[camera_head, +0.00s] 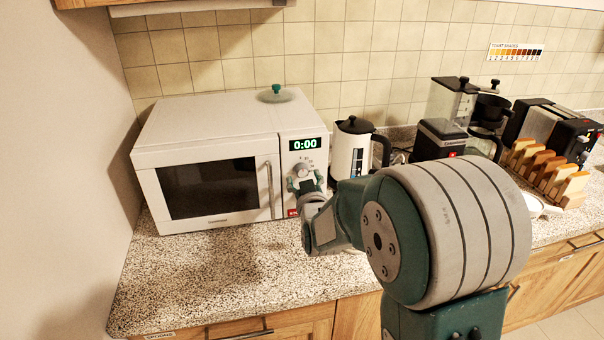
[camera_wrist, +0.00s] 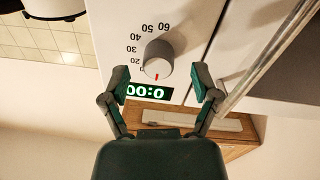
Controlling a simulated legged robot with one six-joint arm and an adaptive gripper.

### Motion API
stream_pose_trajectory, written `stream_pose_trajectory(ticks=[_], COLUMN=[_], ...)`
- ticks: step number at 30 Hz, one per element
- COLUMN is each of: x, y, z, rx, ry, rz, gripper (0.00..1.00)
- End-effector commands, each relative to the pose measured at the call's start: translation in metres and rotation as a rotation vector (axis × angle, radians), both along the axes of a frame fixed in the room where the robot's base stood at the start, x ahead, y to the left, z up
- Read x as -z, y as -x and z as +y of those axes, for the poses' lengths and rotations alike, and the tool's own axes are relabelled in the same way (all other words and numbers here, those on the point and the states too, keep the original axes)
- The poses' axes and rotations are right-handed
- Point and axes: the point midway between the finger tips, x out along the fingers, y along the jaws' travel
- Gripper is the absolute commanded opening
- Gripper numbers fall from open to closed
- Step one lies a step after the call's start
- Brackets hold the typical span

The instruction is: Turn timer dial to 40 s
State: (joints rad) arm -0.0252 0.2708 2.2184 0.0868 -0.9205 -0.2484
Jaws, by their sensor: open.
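The timer dial (camera_wrist: 158,58) is a round grey knob on the microwave's white panel. In the wrist view, which is upside down, its red mark points down toward the display, away from the 40 and the other printed numbers visible around it. The green display (camera_wrist: 148,91) reads 0:00, and reads the same in the head view (camera_head: 305,144). My gripper (camera_wrist: 160,88) is open, its two fingers apart on either side below the dial in the wrist view, with nothing between them. In the head view my gripper (camera_head: 306,184) is in front of the panel and partly covers the dial area.
The white microwave (camera_head: 205,130) stands on a speckled counter (camera_head: 190,280), its vertical door handle (camera_head: 269,189) left of the panel. A white kettle (camera_head: 350,152) stands close on the right. A coffee grinder, toaster and toast rack stand farther right. Counter in front is clear.

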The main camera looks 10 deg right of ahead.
Motion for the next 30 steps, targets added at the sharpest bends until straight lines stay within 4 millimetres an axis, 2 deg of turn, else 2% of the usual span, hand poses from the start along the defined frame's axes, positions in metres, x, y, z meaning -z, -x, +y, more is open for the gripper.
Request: stream_pose_trajectory(ticks=[3,6,14,15,17,18,20,30], x=[0.0,0.0,0.0,0.0,0.0,0.0,0.0,0.0], y=[-0.014,-0.02,-0.022,-0.022,-0.022,-0.022,-0.022,-0.022], z=[-0.001,-0.001,-0.001,-0.001,-0.001,-0.001,-0.001,0.0], rx=[0.0,0.0,0.0,0.0,0.0,0.0,-0.001,-0.002], ry=[0.0,0.0,0.0,0.0,0.0,0.0,0.0,-0.015], rz=[0.0,0.001,0.0,0.0,0.0,0.0,0.0,0.001], gripper=[0.79,0.79,0.79,0.7,0.43,0.25,0.0,0.0])
